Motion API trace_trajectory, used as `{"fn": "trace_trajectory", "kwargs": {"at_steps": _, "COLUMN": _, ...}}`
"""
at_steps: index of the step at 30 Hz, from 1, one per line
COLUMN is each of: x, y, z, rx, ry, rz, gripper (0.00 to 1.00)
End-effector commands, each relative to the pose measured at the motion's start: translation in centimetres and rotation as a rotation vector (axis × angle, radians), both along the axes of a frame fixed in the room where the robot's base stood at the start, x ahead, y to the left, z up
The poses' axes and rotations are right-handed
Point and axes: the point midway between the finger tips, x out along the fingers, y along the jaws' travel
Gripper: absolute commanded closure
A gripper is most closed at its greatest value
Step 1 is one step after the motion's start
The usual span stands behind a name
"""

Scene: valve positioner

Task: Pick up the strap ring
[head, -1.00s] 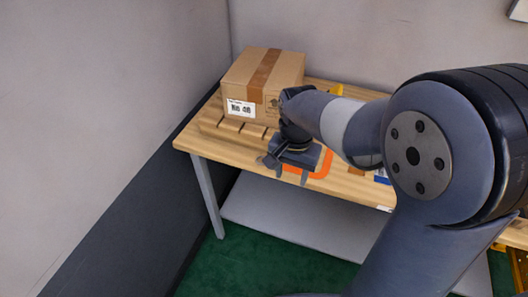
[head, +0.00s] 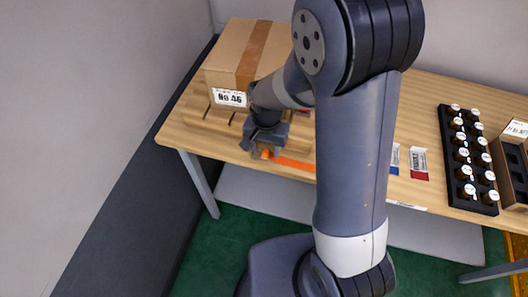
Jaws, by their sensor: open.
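An orange band (head: 292,163) lies on the wooden table near its front edge, close to my gripper. It may be the strap ring or a marking on the table; I cannot tell, as my arm hides much of it. My gripper (head: 262,151) points down over the front left of the table, in front of the cardboard box. Its jaws are open, and a small orange piece shows between or just behind the fingers. I cannot tell whether the fingers touch it.
A large taped cardboard box (head: 236,66) stands on a wooden pallet at the back left. Blue and red labelled cards (head: 419,163) lie right of my arm. A black rack (head: 468,158) of white-capped bottles and an open carton (head: 511,172) stand at the right.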

Motion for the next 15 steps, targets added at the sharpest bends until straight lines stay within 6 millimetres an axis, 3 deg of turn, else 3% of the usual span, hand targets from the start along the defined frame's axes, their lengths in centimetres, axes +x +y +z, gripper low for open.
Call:
{"fn": "trace_trajectory", "kwargs": {"at_steps": 6, "x": 0.01, "y": -0.01, "z": -0.09, "rx": 0.0, "ry": 0.0, "rz": 0.0, "gripper": 0.53}}
{"fn": "trace_trajectory", "kwargs": {"at_steps": 15, "x": 0.02, "y": -0.01, "z": -0.06, "rx": 0.0, "ry": 0.0, "rz": 0.0, "gripper": 0.76}}
